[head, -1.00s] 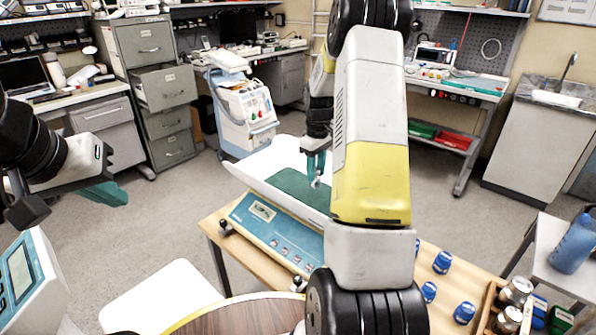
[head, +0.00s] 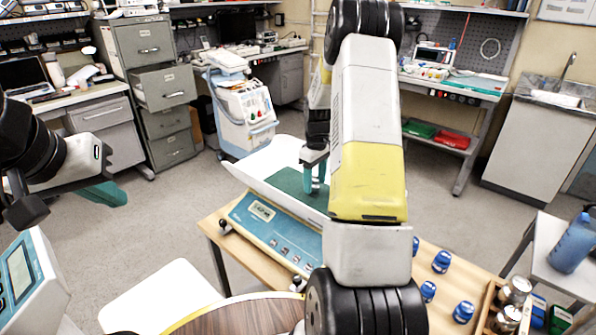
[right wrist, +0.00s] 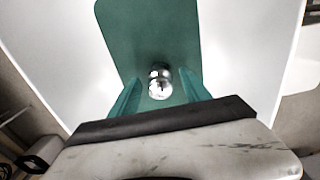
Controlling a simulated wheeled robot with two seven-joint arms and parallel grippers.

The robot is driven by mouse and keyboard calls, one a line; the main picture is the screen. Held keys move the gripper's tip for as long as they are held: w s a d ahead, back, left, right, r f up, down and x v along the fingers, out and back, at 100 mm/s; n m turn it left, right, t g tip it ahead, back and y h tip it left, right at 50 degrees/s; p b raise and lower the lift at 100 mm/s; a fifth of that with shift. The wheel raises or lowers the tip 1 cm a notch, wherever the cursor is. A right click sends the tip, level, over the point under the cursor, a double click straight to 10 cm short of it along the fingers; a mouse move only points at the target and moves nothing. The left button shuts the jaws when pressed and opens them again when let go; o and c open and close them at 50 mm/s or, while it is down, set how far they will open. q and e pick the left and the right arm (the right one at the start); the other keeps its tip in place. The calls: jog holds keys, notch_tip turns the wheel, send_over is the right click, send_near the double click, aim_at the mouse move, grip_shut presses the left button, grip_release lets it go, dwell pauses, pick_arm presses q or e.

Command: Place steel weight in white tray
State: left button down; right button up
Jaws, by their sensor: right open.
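The steel weight (right wrist: 160,82) is a small shiny silver piece. In the right wrist view it appears on the green mat (right wrist: 145,35), between the two teal fingers but with gaps to them. The mat lies in the white tray (head: 268,158) on top of the blue-fronted scale (head: 268,226). My right gripper (head: 315,180) is open, pointing down low over the mat, with its fingers on either side of the weight.
Several blue capped items (head: 441,262) stand on the wooden table (head: 222,248) at the right, beside a wooden box with metal cans (head: 514,290). A round wooden surface (head: 235,318) is at the front. A device with a screen (head: 28,275) is at lower left.

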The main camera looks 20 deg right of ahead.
jog(key=shift+r, duration=0.1)
notch_tip(320, 180, up, 12)
notch_tip(320, 180, up, 7)
jog(key=m+t, duration=0.1)
send_over(315, 179)
jog(key=s+a, duration=0.4)
jog(key=a, duration=0.1)
jog(key=s+a+r+m+t, duration=0.1)
jog(key=s+a+r, duration=0.1)
jog(key=s+a, duration=0.2)
jog(key=s+a+r+m+t+y, duration=0.1)
jog(key=s+a, duration=0.3)
jog(key=s, duration=0.7)
jog(key=s+a+r+m+t+y, duration=0.1)
jog(key=s+a+r+m+t, duration=0.1)
jog(key=s, duration=0.6)
jog(key=shift+s+a+r+m+t, duration=0.3)
jog(key=shift+a+r+t, duration=0.3)
jog(key=shift+a+r, duration=0.35)
